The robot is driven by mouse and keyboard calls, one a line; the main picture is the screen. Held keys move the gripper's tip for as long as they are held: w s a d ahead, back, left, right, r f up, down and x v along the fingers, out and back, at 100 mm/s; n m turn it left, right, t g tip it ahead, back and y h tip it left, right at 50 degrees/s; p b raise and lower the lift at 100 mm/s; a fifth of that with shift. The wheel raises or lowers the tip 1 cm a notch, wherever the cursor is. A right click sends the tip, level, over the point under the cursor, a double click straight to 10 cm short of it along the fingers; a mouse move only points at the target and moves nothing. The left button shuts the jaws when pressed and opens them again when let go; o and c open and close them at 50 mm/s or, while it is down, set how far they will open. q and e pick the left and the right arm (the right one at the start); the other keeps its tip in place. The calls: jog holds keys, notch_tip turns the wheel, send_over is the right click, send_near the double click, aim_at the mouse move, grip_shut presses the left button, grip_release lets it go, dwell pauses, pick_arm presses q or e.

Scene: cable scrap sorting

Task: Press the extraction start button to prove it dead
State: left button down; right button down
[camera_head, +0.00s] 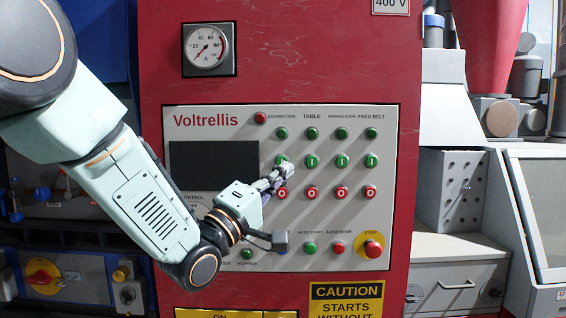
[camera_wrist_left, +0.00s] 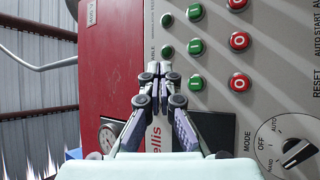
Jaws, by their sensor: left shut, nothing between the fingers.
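The extraction start button (camera_head: 280,159) is green, first in the row of green "I" buttons under the EXTRACTION label. In the head view, my left gripper's fingertips (camera_head: 286,169) partly cover it. In the left wrist view, the turned panel shows the same green button (camera_wrist_left: 196,82) whole, to the right of my shut, empty left fingertips (camera_wrist_left: 162,68). I cannot tell whether the fingers touch the panel. The red extraction stop button (camera_head: 282,193) lies below the start button. My right gripper is not in view.
More green start buttons (camera_head: 312,161) and red stop buttons (camera_head: 312,192) sit close to the right. A dark screen (camera_head: 213,160) is to the left. The red emergency stop (camera_head: 373,248) on yellow is at the lower right. A mode knob (camera_wrist_left: 296,150) shows in the wrist view.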

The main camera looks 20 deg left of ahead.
pick_arm(q)
jog(key=w+a, duration=0.2)
jog(key=w, duration=0.6)
jog(key=shift+w+a+p, duration=0.3)
jog(key=shift+w+a, duration=0.05)
jog(key=shift+a, duration=0.05)
jog(key=shift+a+f, duration=0.1)
jog(key=shift+a, duration=0.2)
jog(key=shift+d, duration=0.25)
jog(key=shift+a, duration=0.25)
dwell(0.3)
jog(key=shift+d, duration=0.1)
jog(key=shift+w, duration=0.4)
